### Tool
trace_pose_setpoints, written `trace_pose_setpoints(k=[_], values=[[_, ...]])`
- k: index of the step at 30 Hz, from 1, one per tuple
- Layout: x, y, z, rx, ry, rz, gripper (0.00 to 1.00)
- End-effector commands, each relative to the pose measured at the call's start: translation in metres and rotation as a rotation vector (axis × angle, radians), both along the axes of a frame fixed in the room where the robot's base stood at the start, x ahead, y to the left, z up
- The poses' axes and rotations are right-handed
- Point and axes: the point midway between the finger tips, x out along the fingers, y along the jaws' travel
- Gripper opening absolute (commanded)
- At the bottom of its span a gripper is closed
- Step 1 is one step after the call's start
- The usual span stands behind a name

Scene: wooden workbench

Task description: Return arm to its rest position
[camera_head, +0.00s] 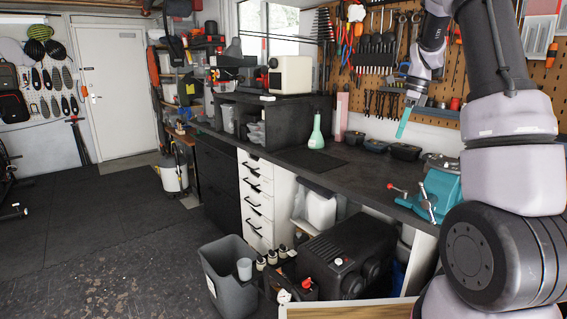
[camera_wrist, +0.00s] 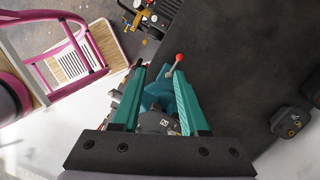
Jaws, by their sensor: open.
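My arm (camera_head: 505,110) rises at the right in the head view and reaches up and over the bench. My gripper (camera_head: 404,122) hangs in the air above the back of the workbench, with its teal fingers pointing down. In the wrist view my gripper (camera_wrist: 160,70) shows two teal fingers spread apart with nothing held between them. The teal vise (camera_head: 441,188) stands on the bench's right end, below and apart from the fingers. The vise (camera_wrist: 158,92) shows beyond the gap between the fingers in the wrist view.
The dark workbench (camera_head: 350,180) holds a green spray bottle (camera_head: 317,130) and several small dark containers (camera_head: 405,152). A tool pegboard (camera_head: 458,65) is close behind my gripper. A pink frame (camera_wrist: 75,75) shows at the wrist view's left. A grey bin (camera_head: 230,285) stands on the floor.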

Motion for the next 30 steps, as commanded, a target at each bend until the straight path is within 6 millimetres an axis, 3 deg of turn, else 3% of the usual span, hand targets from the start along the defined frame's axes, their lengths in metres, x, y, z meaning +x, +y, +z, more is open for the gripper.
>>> trace_pose_setpoints(k=[1,6,13,18,24,29,30], values=[[-0.015,0.01,0.021,0.006,-0.056,0.081,0.44],[-0.066,0.042,0.069,-0.012,-0.225,0.372,0.44],[-0.144,0.083,0.113,-0.112,-0.448,0.777,0.44],[-0.205,0.109,0.126,-0.241,-0.592,1.077,0.44],[-0.266,0.13,0.123,-0.427,-0.707,1.384,0.44],[-0.291,0.138,0.116,-0.533,-0.744,1.53,0.44],[-0.294,0.139,0.115,-0.548,-0.747,1.551,0.51]])
